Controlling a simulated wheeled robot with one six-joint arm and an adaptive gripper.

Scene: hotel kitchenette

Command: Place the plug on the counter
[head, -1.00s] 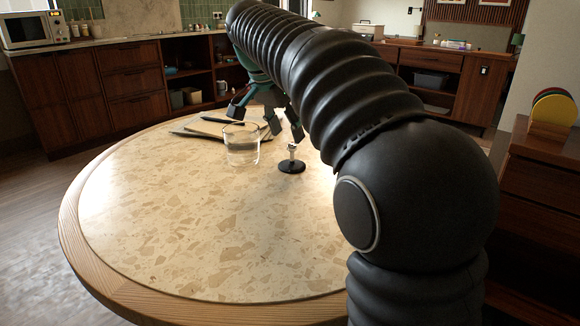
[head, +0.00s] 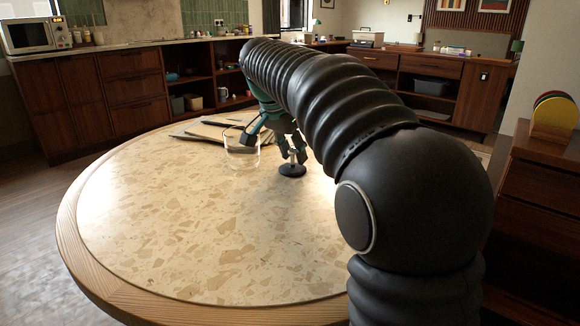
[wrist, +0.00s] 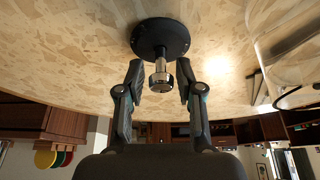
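The plug (head: 292,170) is a black round disc with a short metal stem and knob. It stands upright on the round speckled table (head: 190,220). In the wrist view the plug (wrist: 160,37) is straight ahead, and its metal knob lies between my fingertips. My gripper (wrist: 161,76) is open, with a gap visible on each side of the knob. A pale counter (head: 140,40) runs along the back left wall above dark wooden cabinets.
A clear glass (head: 241,152) stands just left of the plug, close to my gripper. A notebook and tray (head: 200,131) lie behind it. A microwave (head: 35,33) stands on the counter's left end. The table's front is clear. A wooden cabinet (head: 535,200) stands at right.

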